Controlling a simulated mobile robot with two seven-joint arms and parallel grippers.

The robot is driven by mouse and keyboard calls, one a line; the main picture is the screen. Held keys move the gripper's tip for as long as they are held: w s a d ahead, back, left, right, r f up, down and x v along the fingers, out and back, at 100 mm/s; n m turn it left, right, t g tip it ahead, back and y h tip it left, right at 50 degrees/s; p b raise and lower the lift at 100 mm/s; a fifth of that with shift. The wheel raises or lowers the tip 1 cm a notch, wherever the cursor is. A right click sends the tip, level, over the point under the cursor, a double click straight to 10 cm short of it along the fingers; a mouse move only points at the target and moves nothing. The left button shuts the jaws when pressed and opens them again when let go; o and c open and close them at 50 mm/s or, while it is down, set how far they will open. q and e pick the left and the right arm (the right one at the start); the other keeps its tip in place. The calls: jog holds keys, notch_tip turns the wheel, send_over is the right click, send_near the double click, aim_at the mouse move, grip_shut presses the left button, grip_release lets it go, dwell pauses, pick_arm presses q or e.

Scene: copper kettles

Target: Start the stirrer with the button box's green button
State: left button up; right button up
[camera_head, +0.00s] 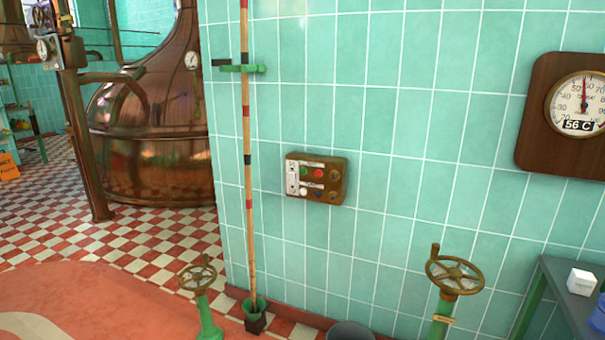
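The button box (333,179) is a small brown box on the green tiled wall, near the middle of the head view. A green button (304,171) sits in its upper row, left of a red button (320,173). The box also has a pale labelled strip on its left side and a lower row of controls with a white button (303,190). The labels are too small to read. Neither of my grippers shows in the head view. The stirrer cannot be made out.
A striped pole (247,150) stands against the wall, left of the box. Handwheel valves rise at lower left (198,277) and lower right (455,275). A grey table (562,284) is at right, under a gauge (577,103) reading 56 C. A copper kettle (150,130) stands behind.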

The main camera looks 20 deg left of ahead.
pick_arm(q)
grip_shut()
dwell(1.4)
